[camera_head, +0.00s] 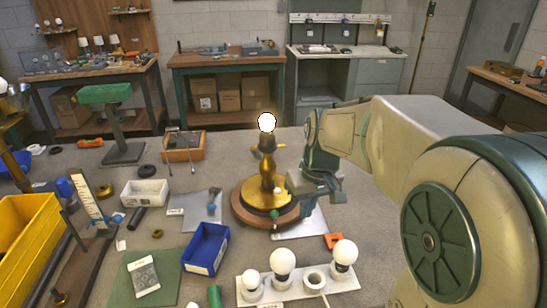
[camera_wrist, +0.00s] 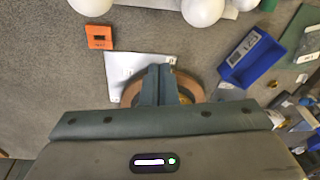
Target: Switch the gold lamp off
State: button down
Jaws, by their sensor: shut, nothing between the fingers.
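White bulbs (camera_head: 282,262) stand on a white holder in front. A blue bin (camera_head: 206,248) is at front left, and an orange part (camera_head: 333,240) lies right of the base. A white tray (camera_head: 145,193) and green stand (camera_head: 122,152) are farther left.

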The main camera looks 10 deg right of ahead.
aim_at(275, 189)
jog(key=w+d+n+y+p, duration=0.2)
jog(key=w+d, duration=0.2)
jog(key=w, duration=0.7)
jog(key=w+d+n+y+p, duration=0.2)
jog(key=w+d, duration=0.3)
jog(key=w, duration=0.6)
jog(key=shift+w+d+f+y+p, duration=0.2)
jog(key=shift+f+y+p, duration=0.3)
jog(key=shift+y, duration=0.3)
jog(key=shift+a, duration=0.1)
jog(key=p+x, duration=0.2)
jog(key=x, duration=0.7)
jog(key=shift+a+f, duration=0.2)
jog(key=a, duration=0.1)
jog(key=s, duration=0.1)
jog(key=a+p, duration=0.1)
jog(key=shift+s+a+f, duration=0.2)
jog(key=shift+a+f, duration=0.15)
jog(key=shift+s+a+f, duration=0.15)
jog(key=shift+a+f, duration=0.05)
jog(key=shift+a, duration=0.25)
jog(key=shift+s+f+b, duration=0.1)
jog(key=shift+b, duration=0.2)
